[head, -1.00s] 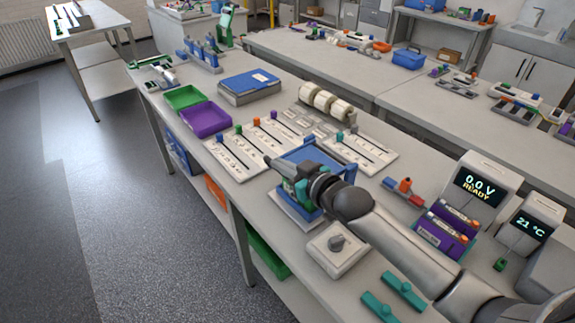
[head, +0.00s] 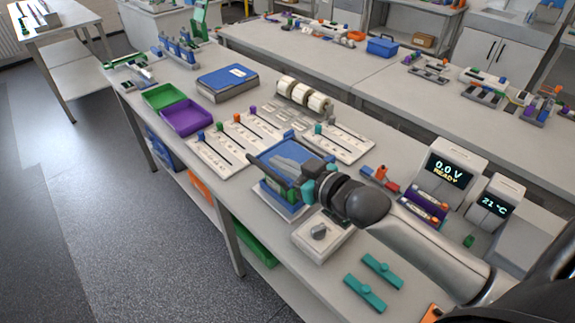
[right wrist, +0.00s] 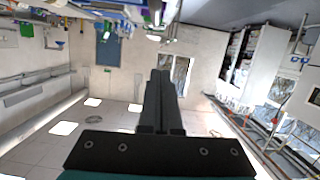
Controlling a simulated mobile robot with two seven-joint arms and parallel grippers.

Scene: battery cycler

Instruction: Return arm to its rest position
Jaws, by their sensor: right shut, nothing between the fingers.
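My right arm reaches in from the lower right in the head view. Its right gripper (head: 266,160) is above the blue tray (head: 283,149) on the bench, with dark fingers and teal parts, and covers part of it. The right wrist view shows its dark fingers (right wrist: 160,75) shut together with nothing between them. They stand clear of any surface there, with walls and windows behind. My left gripper is not in view.
Below the wrist is a white box with a grey knob (head: 320,232). Near the forearm are teal bars (head: 365,291), a purple battery holder (head: 424,204) and the "0.0 V READY" display unit (head: 448,172). A purple bin (head: 186,117) is farther left. The floor left of the bench is clear.

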